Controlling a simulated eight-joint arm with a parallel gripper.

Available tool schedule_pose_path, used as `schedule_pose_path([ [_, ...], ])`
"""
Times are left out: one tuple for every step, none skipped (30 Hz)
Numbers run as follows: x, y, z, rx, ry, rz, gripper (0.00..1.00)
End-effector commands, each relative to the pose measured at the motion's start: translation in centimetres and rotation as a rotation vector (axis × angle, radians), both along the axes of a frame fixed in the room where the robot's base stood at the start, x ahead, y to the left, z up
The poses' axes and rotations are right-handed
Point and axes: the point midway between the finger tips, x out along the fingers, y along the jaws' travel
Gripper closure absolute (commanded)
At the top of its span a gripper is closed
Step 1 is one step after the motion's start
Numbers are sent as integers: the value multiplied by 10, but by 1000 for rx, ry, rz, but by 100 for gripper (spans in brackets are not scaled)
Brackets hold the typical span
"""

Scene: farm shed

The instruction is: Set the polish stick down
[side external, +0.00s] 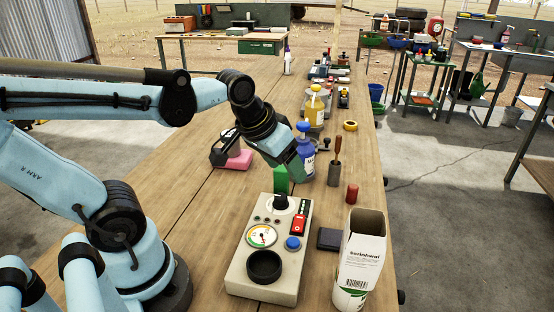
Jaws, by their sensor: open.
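A bright green block (282,180), which looks like the polish stick, stands on the workbench (200,215) just behind the grey gauge box. Its lower part is hidden by the box. My gripper (294,171) points down and to the right, close above and beside the green block. Its jaws are open. The fingers are small and dark here, and I cannot tell whether they touch the block.
A pink-based item (235,162) lies left. A tool holder (334,175), red cylinder (352,193) and open carton (359,265) are right.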

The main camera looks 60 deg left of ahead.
Motion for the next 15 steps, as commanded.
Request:
schedule_pose_path([
  [-6,-6,-3,14,-32,-41,32],
  [-8,-9,-5,21,-49,-62,32],
  [-10,-12,-6,30,-70,-86,32],
  [-11,-14,-7,36,-84,-101,32],
  [-13,-16,-8,42,-95,-115,32],
  [-14,-17,-9,48,-108,-127,32],
  [-14,-18,-10,51,-115,-135,32],
  [-15,-19,-10,53,-120,-141,32],
  [-15,-19,-11,55,-124,-146,32],
  [-15,-20,-11,57,-126,-149,32],
  [-15,-20,-11,57,-128,-150,32],
  [-15,-20,-11,57,-128,-150,32],
  [-15,-20,-11,58,-128,-149,32],
  [-15,-20,-11,57,-128,-149,32],
  [-15,-20,-11,57,-127,-149,32],
])
